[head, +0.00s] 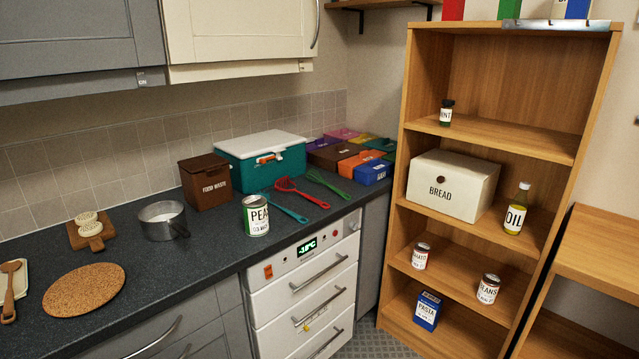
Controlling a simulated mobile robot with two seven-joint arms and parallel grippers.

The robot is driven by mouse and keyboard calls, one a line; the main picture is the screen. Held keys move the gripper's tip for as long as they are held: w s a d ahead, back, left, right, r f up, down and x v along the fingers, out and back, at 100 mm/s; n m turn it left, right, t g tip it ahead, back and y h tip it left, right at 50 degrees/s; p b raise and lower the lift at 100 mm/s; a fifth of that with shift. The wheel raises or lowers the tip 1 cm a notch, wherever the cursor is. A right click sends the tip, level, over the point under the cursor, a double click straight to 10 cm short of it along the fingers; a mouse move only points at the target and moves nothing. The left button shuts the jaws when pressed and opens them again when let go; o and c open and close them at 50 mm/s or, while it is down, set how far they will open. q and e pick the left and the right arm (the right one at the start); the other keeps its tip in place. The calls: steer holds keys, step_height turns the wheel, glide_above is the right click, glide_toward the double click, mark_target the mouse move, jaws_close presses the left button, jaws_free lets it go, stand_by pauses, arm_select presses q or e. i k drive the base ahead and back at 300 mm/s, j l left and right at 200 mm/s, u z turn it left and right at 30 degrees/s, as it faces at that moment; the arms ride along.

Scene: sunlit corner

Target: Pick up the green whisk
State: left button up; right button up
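The green whisk (329,184) lies flat on the dark countertop, its handle toward the front edge. It is in front of the boxes, to the right of a red utensil (302,192). A teal utensil (287,208) lies further left, beside the peas can. Neither of my grippers shows in the head view.
A peas can (256,216), a food waste bin (206,182) and a teal cooler (262,158) stand left of the whisk. Coloured boxes, including a blue one (372,173), stand behind and right. A wooden shelf (493,150) stands at right.

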mark_target(342, 194)
steer(key=i+l+u, duration=0.35)
steer(key=i+l, duration=1.8)
